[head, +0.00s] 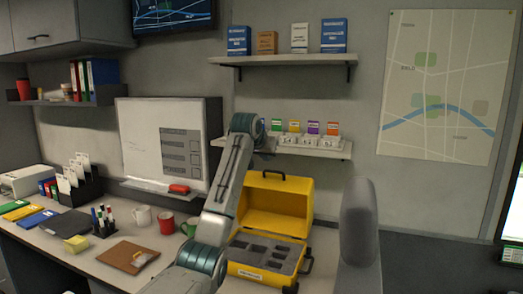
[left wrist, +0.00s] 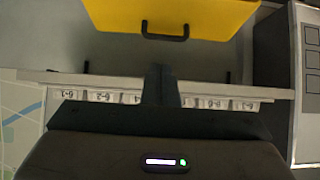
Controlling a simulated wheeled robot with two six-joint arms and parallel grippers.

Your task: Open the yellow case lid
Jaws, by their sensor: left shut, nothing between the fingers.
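The yellow case (head: 262,278) stands on the desk right of the middle in the head view. Its lid (head: 285,200) stands raised at the back with a black handle on top. Grey foam with cut-outs (head: 265,250) shows in the base. My left gripper (head: 266,147) is above and behind the lid, close to the lower wall shelf, apart from the case. In the left wrist view its fingers (left wrist: 162,86) are together and empty, with the yellow lid (left wrist: 170,14) and its handle at the top edge. My right gripper is not in view.
The lower shelf (head: 318,150) with numbered bins and coloured cards is close to my left gripper. Mugs (head: 142,216), a clipboard (head: 127,257) and a pen holder (head: 103,226) are left of the case. A dark grey rounded shape (head: 358,235) stands to its right.

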